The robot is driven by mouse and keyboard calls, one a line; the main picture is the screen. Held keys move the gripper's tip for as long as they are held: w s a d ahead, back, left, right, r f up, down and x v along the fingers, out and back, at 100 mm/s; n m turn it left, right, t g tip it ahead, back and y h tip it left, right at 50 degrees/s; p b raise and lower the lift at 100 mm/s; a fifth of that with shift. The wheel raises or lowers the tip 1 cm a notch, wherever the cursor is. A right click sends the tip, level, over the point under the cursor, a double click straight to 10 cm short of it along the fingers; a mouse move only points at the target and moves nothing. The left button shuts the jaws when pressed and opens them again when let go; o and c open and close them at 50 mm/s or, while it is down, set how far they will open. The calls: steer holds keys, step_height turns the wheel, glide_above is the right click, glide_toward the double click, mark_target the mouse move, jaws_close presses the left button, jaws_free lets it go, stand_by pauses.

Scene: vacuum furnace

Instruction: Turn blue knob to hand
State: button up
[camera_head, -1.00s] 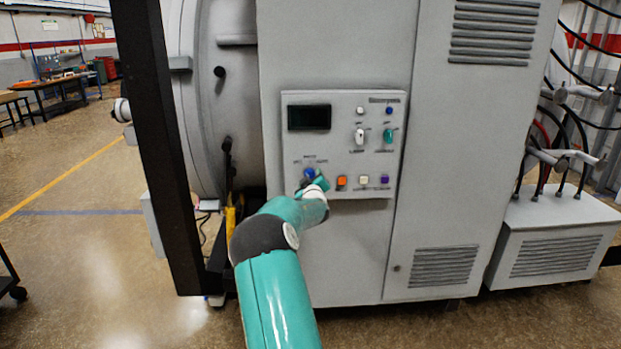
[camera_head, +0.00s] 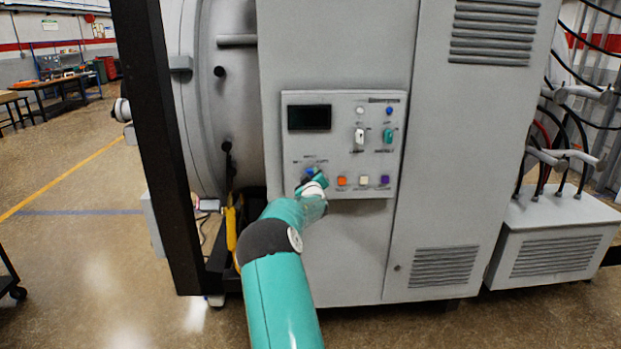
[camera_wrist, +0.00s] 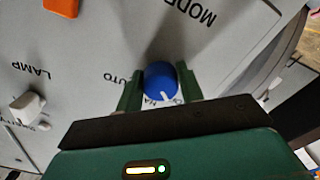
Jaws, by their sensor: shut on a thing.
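The blue knob (camera_wrist: 160,82) sits on the panel under the label "MODE" in the wrist view, with a white pointer line on its lower part. The line points toward the lower right, near lettering that is partly hidden by my gripper. "AUTO" reads to the knob's left. My gripper (camera_wrist: 160,90) has its two dark green fingers on either side of the knob and is shut on it. In the head view the knob (camera_head: 309,172) shows at the lower left of the control panel (camera_head: 340,107), partly covered by my gripper (camera_head: 316,181).
Right of the knob are an orange button (camera_head: 342,181), a white button (camera_head: 364,180) and a purple button (camera_head: 385,180). Above them are a white switch (camera_head: 359,136) and a green one (camera_head: 388,136). A dark post (camera_head: 165,150) stands left of the panel.

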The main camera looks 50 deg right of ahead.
steer(key=shift+m, duration=0.3)
steer(key=m, duration=0.4)
steer(key=shift+w+a+f+m, duration=0.1)
steer(key=shift+m, duration=2.5)
steer(key=o, duration=1)
steer(key=v, duration=1.3)
steer(key=shift+s+a, duration=0.3)
